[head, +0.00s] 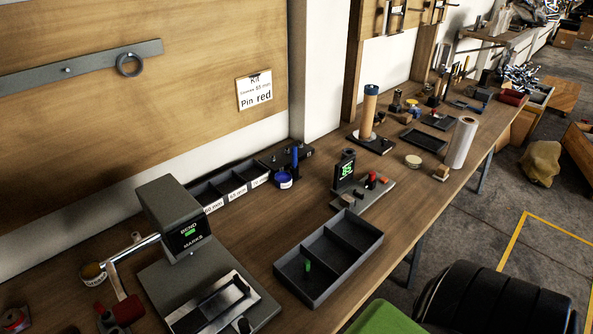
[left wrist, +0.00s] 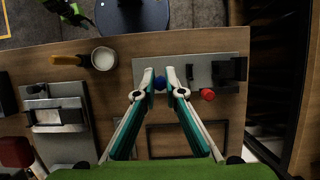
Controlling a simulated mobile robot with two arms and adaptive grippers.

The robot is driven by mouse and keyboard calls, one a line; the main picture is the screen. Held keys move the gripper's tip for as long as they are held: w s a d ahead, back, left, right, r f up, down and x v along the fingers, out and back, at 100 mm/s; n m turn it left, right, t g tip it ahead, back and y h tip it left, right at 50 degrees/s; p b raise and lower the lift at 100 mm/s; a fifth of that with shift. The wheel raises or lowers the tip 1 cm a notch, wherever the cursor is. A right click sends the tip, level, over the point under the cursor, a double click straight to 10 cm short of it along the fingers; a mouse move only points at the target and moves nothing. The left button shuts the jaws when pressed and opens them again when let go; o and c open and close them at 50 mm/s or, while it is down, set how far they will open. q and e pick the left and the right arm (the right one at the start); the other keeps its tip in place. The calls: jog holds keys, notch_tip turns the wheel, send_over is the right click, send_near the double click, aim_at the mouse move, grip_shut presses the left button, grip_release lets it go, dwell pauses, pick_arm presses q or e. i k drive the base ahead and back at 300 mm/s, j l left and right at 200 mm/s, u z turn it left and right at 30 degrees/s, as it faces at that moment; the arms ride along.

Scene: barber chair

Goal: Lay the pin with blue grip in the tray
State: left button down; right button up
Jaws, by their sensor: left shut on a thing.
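In the left wrist view, my left gripper (left wrist: 161,80) has its teal fingertips closed on the pin with blue grip (left wrist: 159,84). Only its small blue end shows between the tips, over a grey plate (left wrist: 205,62). I cannot tell whether the pin touches the plate. The tray (head: 330,255), dark with several compartments, lies on the bench in the head view. A green-gripped pin (head: 307,266) stands in its near-left part.
A gauge (head: 347,170) with a green display and red knob stands behind the tray. A dark bin row (head: 228,182), a blue-labelled tub (head: 284,180) and a tall blue item (head: 295,160) line the wall. Bare wood lies around the tray.

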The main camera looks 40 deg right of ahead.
aim_at(351, 238)
jog(key=k+l+u, duration=0.1)
jog(key=u, duration=0.35)
jog(key=k+u, duration=0.1)
jog(key=u, duration=0.4)
jog(key=k+u, duration=0.1)
jog(key=u, duration=0.35)
jog(key=k+u, duration=0.1)
jog(key=u, duration=0.4)
jog(key=k+l+u, duration=0.1)
jog(key=k+u, duration=0.45)
jog(key=k+z, duration=0.1)
jog(key=z, duration=0.55)
jog(key=k+l+z, duration=0.1)
jog(key=z, duration=0.7)
jog(key=l+z, duration=0.1)
jog(key=z, duration=0.3)
jog(key=k+l+z, duration=0.1)
jog(key=z, duration=0.75)
jog(key=l+z, duration=0.15)
jog(key=z, duration=0.75)
jog(key=i+l, duration=0.05)
